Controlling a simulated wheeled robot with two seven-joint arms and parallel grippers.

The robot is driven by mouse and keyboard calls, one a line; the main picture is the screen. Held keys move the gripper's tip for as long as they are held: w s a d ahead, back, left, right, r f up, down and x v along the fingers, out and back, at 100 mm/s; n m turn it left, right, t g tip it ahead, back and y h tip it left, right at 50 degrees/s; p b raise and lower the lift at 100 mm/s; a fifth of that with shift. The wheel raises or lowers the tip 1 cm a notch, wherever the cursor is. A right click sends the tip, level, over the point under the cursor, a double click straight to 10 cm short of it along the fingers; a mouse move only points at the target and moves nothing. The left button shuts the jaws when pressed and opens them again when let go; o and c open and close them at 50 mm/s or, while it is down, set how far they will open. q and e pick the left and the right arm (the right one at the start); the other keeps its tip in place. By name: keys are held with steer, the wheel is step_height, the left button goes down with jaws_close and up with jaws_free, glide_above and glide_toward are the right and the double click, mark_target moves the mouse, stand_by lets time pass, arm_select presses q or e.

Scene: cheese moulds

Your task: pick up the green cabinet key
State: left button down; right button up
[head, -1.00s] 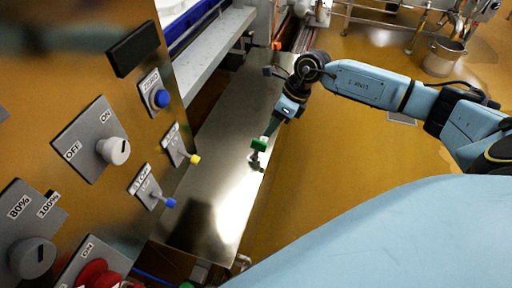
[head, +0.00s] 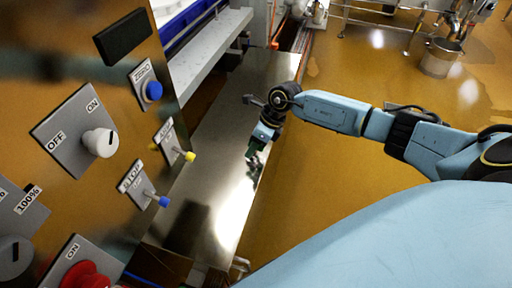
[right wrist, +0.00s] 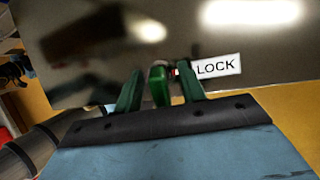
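The green cabinet key (right wrist: 159,85) shows in the right wrist view, upright between the two green fingers of my right gripper (right wrist: 160,88). A narrow gap shows on each side of it, so the fingers stand open around it. Just beyond it is a dark surface with a white label reading LOCK (right wrist: 219,66). In the head view my right gripper (head: 252,151) points down over the metal surface (head: 218,170); its fingers are small and dark there, and the key cannot be told apart from them. My left gripper is not in view.
A brown control panel stands at the left with a white OFF/ON knob (head: 99,142), a blue button (head: 152,91), yellow and blue toggles and a red knob (head: 86,275). A metal bucket (head: 441,57) stands far right. Open floor (head: 330,165) lies right of the metal surface.

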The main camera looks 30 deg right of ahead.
jaws_close()
stand_by(0.3)
